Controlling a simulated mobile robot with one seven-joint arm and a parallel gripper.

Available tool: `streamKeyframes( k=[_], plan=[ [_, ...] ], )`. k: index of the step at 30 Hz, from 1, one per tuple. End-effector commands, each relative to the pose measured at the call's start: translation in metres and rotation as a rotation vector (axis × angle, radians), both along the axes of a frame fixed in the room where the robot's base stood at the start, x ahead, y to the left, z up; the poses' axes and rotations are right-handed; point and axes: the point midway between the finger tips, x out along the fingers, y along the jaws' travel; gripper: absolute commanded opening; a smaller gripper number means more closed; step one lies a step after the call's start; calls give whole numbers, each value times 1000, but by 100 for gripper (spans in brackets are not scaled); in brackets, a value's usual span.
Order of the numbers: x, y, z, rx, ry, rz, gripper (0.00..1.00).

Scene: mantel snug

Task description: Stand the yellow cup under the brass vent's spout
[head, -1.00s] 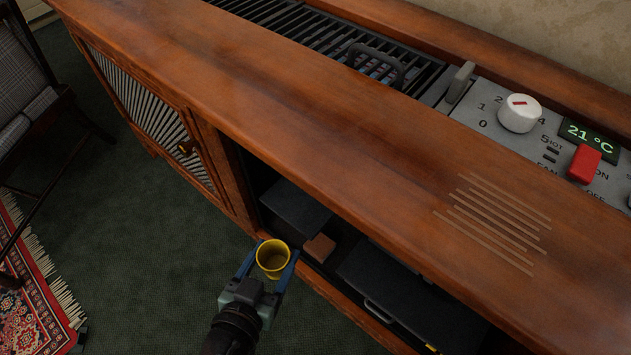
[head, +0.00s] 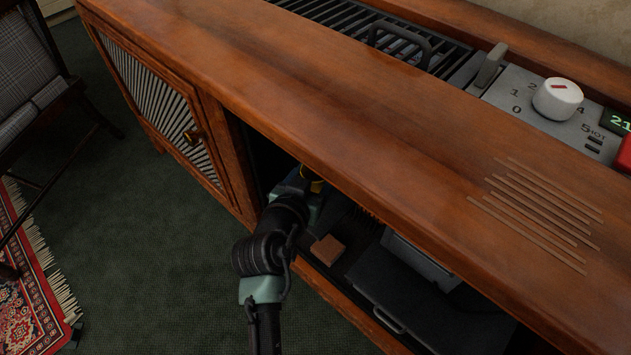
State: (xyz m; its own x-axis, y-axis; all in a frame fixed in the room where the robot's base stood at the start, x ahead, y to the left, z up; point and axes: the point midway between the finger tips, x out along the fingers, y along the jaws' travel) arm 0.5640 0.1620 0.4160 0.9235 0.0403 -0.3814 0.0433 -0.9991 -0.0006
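The yellow cup (head: 311,180) shows only as a small patch under the front edge of the wooden top. My gripper (head: 304,184) reaches into the open compartment below that top and is around the cup, with its fingertips mostly hidden by the wood. The cup appears held between the fingers. The brass vent and its spout are not visible in this view.
Inside the compartment are a brown block (head: 327,248) and a dark grey lidded box (head: 420,300). The wooden top (head: 330,110) overhangs my arm closely. A cabinet door (head: 165,100) with a brass knob is left of the opening. Green carpet (head: 160,240) is clear in front.

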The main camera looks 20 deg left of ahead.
Motion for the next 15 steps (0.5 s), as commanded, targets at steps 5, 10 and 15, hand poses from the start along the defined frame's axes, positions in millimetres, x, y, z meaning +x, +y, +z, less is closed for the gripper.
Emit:
streamKeyframes(
  k=[5,10,15],
  plan=[
    [1,0,-17,0,1,0,4],
    [1,0,-15,0,0,0,4],
    [1,0,-17,0,1,0,4]
  ],
)
